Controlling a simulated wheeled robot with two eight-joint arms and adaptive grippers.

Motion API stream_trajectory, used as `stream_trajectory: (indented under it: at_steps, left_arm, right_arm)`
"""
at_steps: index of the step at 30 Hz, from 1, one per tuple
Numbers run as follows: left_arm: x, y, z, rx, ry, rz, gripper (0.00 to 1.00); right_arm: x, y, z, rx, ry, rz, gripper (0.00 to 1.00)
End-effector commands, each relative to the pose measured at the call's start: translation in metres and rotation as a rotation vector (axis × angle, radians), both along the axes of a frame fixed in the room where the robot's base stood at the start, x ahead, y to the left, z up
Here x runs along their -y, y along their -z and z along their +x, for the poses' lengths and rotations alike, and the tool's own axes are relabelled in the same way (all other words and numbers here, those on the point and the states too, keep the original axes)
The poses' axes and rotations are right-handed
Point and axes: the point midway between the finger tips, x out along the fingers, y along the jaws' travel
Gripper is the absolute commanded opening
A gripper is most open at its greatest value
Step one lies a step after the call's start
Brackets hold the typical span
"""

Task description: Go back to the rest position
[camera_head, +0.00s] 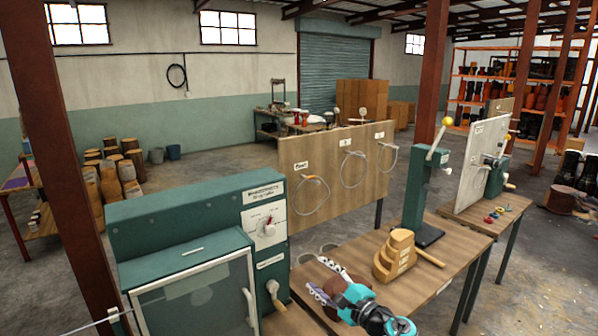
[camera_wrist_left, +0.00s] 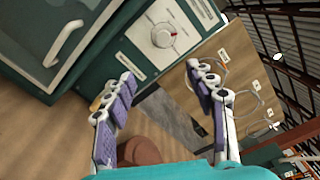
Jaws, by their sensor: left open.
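My left gripper (camera_head: 317,275) is at the bottom middle of the head view, over the wooden table (camera_head: 440,285). Its two jaws are apart, and the gap between the fingertips is empty in the left wrist view (camera_wrist_left: 160,90). A brown rounded object (camera_wrist_left: 140,152) shows low between the finger bases in the wrist view. It also shows behind the fingers in the head view (camera_head: 350,282); whether they touch it I cannot tell. My right gripper is in neither view.
A green cabinet machine (camera_head: 185,225) with a dial and glass door stands left of the gripper. A stepped wooden block (camera_head: 393,257) and a green lever press (camera_head: 418,195) stand to the right. A wooden panel with hoops (camera_head: 335,170) rises behind. Open floor lies beyond.

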Motion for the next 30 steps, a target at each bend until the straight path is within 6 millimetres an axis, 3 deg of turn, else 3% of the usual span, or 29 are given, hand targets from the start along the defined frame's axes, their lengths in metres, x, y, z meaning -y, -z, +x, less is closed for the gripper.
stream_trajectory:
  at_steps: [8,17,20,24,30]
  left_arm:
    - [-0.043,0.004,-0.004,-0.047,-0.029,-0.116,0.55]
    - [-0.119,0.018,-0.030,-0.118,-0.093,-0.361,0.55]
    - [-0.153,0.028,-0.051,-0.142,-0.132,-0.497,0.55]
    - [-0.202,0.052,-0.101,-0.162,-0.212,-0.759,0.55]
    - [-0.243,0.093,-0.185,-0.135,-0.344,-1.168,0.55]
  right_arm:
    - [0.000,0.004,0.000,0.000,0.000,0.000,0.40]
    - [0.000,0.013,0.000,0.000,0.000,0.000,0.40]
    - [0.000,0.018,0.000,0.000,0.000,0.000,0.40]
    - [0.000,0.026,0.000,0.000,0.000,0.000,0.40]
    - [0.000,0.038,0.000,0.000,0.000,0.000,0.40]
